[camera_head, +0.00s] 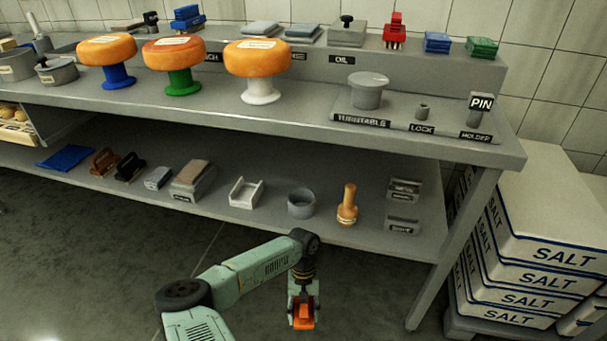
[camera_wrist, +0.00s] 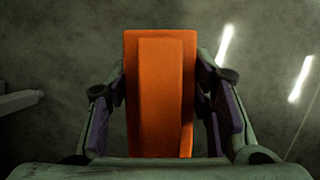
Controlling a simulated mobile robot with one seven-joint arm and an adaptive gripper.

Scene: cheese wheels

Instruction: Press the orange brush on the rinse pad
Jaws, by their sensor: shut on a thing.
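My gripper (camera_head: 304,298) is shut on the orange brush (camera_head: 303,320) and holds it over the floor, in front of the bench. In the wrist view the orange brush (camera_wrist: 160,95) fills the middle, with a gripper finger against each side. Its bristles are not visible from above. No label in view names the rinse pad for certain. Grey pads (camera_head: 262,28) lie on the raised back ledge, with a label below them partly hidden by a cheese wheel. The brush is well apart from them.
Orange cheese wheels (camera_head: 258,58) stand on spools on the bench top (camera_head: 225,112). A turntable (camera_head: 369,92) and a pin holder (camera_head: 480,112) are at right. The lower shelf (camera_head: 330,205) holds a wooden-handled tool (camera_head: 347,205) and small items. Salt sacks (camera_head: 545,220) are stacked at right.

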